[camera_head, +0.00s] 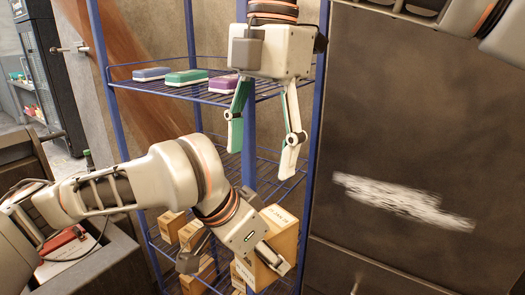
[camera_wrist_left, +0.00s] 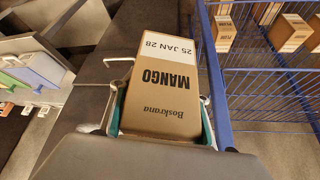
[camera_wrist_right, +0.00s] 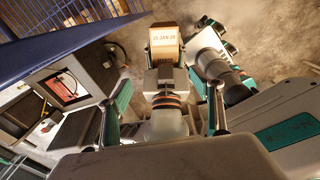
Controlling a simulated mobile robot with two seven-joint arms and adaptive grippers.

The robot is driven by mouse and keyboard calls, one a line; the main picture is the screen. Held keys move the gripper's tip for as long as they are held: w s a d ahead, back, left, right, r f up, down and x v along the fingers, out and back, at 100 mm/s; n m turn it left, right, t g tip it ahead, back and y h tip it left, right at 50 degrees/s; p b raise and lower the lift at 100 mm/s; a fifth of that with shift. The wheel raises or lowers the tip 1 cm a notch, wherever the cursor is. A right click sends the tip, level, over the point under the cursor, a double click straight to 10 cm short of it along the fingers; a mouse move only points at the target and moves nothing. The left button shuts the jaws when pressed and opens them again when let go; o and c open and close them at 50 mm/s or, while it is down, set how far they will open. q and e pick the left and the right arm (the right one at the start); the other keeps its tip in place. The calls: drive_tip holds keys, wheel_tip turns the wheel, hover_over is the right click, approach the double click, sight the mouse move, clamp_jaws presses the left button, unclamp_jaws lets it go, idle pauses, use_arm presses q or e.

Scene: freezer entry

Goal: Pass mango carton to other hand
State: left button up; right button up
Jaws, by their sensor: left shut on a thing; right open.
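The mango carton (camera_head: 282,234) is a brown box held upright at lower centre in the head view. My left gripper (camera_head: 232,256) is shut on it from the left. In the left wrist view, the carton (camera_wrist_left: 160,90) shows MANGO and a white 25 JAN 28 label between the fingers. My right gripper (camera_head: 258,160) is open and empty, fingers pointing down, above and apart from the carton. In the right wrist view, the carton (camera_wrist_right: 165,44) lies beyond the open fingers. The carton's far side is hidden.
A dark wall or door panel (camera_head: 420,120) is close on the right.

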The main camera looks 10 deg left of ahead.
sight(262, 215)
drive_tip(key=shift+m+t+h, duration=0.3)
drive_tip(key=shift+m+h, duration=0.2)
drive_tip(key=shift+m, duration=0.1)
drive_tip(key=f, duration=1.2)
drive_tip(key=shift+w+d+f, duration=0.15)
drive_tip(key=shift+d+f, duration=0.15)
drive_tip(key=shift+f, duration=0.1)
use_arm(q)
drive_tip(key=shift+d, duration=0.1)
use_arm(e)
drive_tip(key=c, duration=1.6)
use_arm(q)
drive_tip(key=o, duration=1.6)
use_arm(e)
drive_tip(key=shift+r, duration=0.1)
use_arm(q)
drive_tip(key=shift+r, duration=0.1)
use_arm(e)
drive_tip(key=shift+a, duration=0.1)
